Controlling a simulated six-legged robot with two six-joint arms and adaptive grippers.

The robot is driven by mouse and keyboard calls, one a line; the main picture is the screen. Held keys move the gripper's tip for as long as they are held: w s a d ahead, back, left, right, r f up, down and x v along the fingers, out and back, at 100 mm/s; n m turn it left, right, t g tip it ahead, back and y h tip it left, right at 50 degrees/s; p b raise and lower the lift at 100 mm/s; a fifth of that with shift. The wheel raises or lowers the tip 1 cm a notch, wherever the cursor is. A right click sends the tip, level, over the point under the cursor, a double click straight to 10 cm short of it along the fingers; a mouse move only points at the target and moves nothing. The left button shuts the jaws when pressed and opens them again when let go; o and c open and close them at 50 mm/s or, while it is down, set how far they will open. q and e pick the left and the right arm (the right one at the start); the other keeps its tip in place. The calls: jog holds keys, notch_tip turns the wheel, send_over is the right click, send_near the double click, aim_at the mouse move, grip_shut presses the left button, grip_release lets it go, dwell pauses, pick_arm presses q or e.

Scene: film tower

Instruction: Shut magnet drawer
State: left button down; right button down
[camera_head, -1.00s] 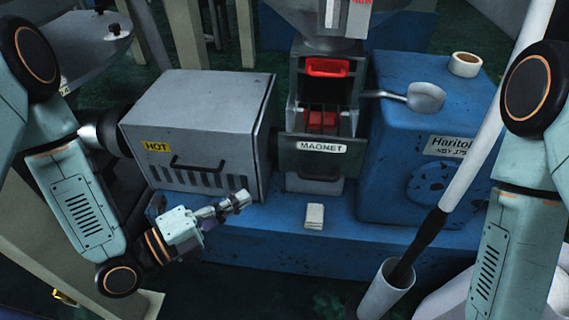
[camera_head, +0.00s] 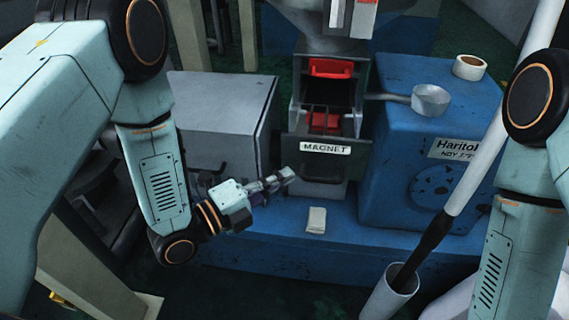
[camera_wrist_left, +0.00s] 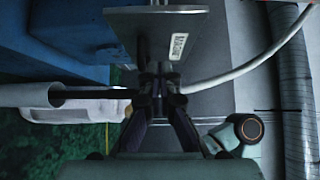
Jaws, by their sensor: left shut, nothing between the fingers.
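The magnet drawer (camera_head: 319,165) is a grey metal drawer with a white MAGNET label on its front. It stands pulled out from the column under the hopper, and red parts show inside it. In the left wrist view its labelled front panel (camera_wrist_left: 150,22) is ahead of the fingers. My left gripper (camera_head: 287,175) is shut and empty, just left of and slightly below the drawer front; I cannot tell whether it touches. My right arm comes in at the right edge, and its gripper is out of view.
A red handle (camera_head: 330,68) sits above the drawer. A grey box (camera_head: 222,105) stands left, partly behind my left arm. A pale block (camera_head: 316,220) lies on the blue base.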

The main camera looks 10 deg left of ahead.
aim_at(298, 155)
pick_arm(q)
jog(key=w, duration=0.4)
jog(key=shift+a, duration=0.1)
jog(key=shift+w+d, duration=0.15)
jog(key=shift+d, duration=0.05)
jog(key=shift+a, duration=0.15)
